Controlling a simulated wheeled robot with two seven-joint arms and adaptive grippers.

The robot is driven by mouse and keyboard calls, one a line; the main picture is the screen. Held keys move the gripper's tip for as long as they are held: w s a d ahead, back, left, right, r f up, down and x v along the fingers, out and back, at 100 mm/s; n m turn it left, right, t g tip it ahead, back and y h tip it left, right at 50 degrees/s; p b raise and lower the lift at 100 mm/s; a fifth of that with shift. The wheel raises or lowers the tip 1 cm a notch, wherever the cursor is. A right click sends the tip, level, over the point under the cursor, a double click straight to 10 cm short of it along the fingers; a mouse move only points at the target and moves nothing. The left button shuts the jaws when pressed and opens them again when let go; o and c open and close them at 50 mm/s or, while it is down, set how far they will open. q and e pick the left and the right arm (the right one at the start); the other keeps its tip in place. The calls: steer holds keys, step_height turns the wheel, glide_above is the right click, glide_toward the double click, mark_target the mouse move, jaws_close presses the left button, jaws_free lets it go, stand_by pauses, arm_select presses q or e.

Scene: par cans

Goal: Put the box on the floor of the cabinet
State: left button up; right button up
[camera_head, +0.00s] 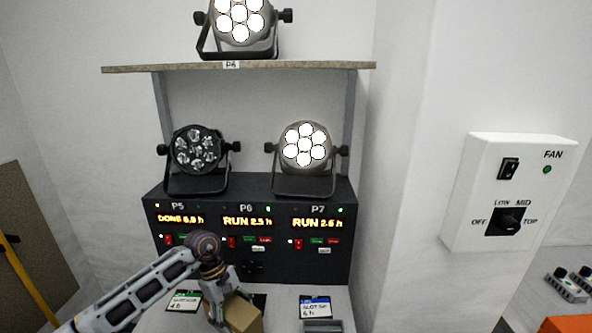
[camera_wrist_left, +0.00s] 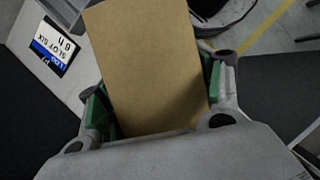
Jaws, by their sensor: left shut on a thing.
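A plain brown box (camera_head: 245,317) shows at the bottom of the head view, partly hidden by my left gripper (camera_head: 230,307). My left gripper is shut on the box, with a finger on each side. In the left wrist view the box (camera_wrist_left: 148,62) fills the middle between the green-padded fingers of my left gripper (camera_wrist_left: 157,92). The white floor of the cabinet (camera_head: 281,300) lies in front of the black control panel (camera_head: 338,266). I cannot tell whether the box touches this floor. My right gripper is not in view.
A green-edged card (camera_head: 184,301) and a blue-edged card (camera_head: 315,307) lie on the white surface. Two par cans, one dark (camera_head: 197,151) and one lit (camera_head: 304,146), stand on the panel. Another lit can (camera_head: 240,22) is on the shelf (camera_head: 300,66). A fan box (camera_head: 515,190) is at right.

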arm_select(q)
steer(key=m, duration=0.1)
steer(key=a+f+m+g, duration=0.1)
steer(key=m, duration=0.1)
steer(key=shift+s+y, duration=0.3)
steer(key=shift+s+a+f+m, duration=0.15)
steer(key=shift+a+f+m, duration=0.25)
steer(key=shift+m, duration=0.4)
steer(key=shift+s+a+f+m+g+y, duration=0.1)
steer(key=shift+a+f+m+g+y, duration=0.1)
steer(key=shift+a+m+y, duration=0.3)
steer(key=shift+s+a+f+m+g+y, duration=0.1)
steer(key=shift+m+g+y, duration=0.1)
steer(key=shift+m, duration=0.5)
steer(key=shift+s+a+f+m+y, duration=0.15)
steer(key=shift+a+m+y, duration=0.15)
steer(key=shift+m, duration=0.3)
steer(key=shift+s+a+f+m+y, duration=0.1)
steer(key=shift+a+f+m+y, duration=0.15)
steer(key=shift+m, duration=0.35)
steer(key=shift+a+m, duration=0.4)
steer(key=shift+m, duration=0.1)
steer(key=shift+s+a+f+m+y, duration=0.15)
steer(key=shift+m+y, duration=0.1)
steer(key=shift+m, duration=0.15)
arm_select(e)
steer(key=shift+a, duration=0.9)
